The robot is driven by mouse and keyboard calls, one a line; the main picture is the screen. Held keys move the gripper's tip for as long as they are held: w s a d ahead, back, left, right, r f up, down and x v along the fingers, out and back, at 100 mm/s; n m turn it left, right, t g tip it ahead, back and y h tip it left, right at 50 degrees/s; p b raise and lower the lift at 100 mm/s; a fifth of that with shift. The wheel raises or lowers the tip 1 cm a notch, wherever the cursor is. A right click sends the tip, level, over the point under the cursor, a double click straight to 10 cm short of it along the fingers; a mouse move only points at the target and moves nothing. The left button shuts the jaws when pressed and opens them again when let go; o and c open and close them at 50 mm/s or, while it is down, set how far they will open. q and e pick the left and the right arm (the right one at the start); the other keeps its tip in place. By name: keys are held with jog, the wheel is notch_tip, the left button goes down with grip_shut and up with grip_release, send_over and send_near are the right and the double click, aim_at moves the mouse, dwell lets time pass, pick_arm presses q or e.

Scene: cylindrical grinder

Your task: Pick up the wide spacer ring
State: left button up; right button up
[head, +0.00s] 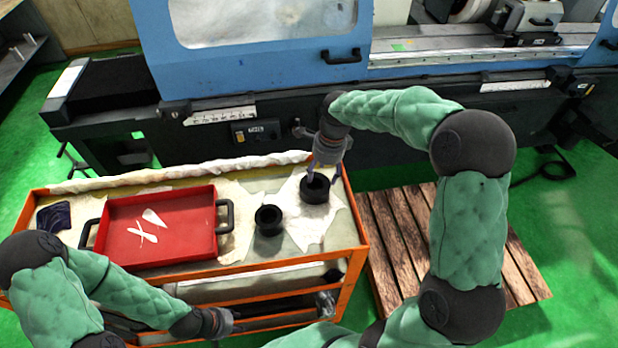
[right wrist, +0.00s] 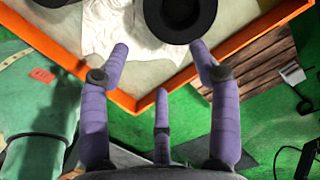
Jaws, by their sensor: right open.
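Two black rings stand on the orange cart. One ring (head: 315,194) is on white cloth near the cart's right end; the other ring (head: 268,228) is to its left. I cannot tell for sure which is the wide spacer ring. My right gripper (head: 322,166) is just above the right-hand ring, its fingers partly overlapping that ring's top in the head view. In the right wrist view the gripper (right wrist: 160,58) has its fingers spread and empty, with this ring (right wrist: 160,20) beyond their tips. My left gripper (head: 226,322) is low in front of the cart; its finger state is unclear.
A red tray (head: 155,258) with white pieces sits on the cart (head: 362,262), left of the rings. A dark cloth (head: 54,217) lies at the far left. The blue grinder (head: 255,62) stands behind. A wooden pallet (head: 395,235) is on the floor to the right.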

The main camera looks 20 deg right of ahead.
send_over(315, 195)
jog(key=d, duration=0.1)
jog(key=f, duration=0.5)
jog(key=shift+s+d, duration=0.15)
jog(key=shift+d, duration=0.05)
jog(key=shift+a+f, duration=0.2)
jog(key=shift+f, duration=0.7)
jog(key=shift+a+f, duration=0.25)
jog(key=shift+f, duration=0.6)
jog(key=shift+a+f, duration=0.2)
jog(key=shift+f, duration=0.7)
grip_shut()
jog(key=shift+w+r, duration=0.2)
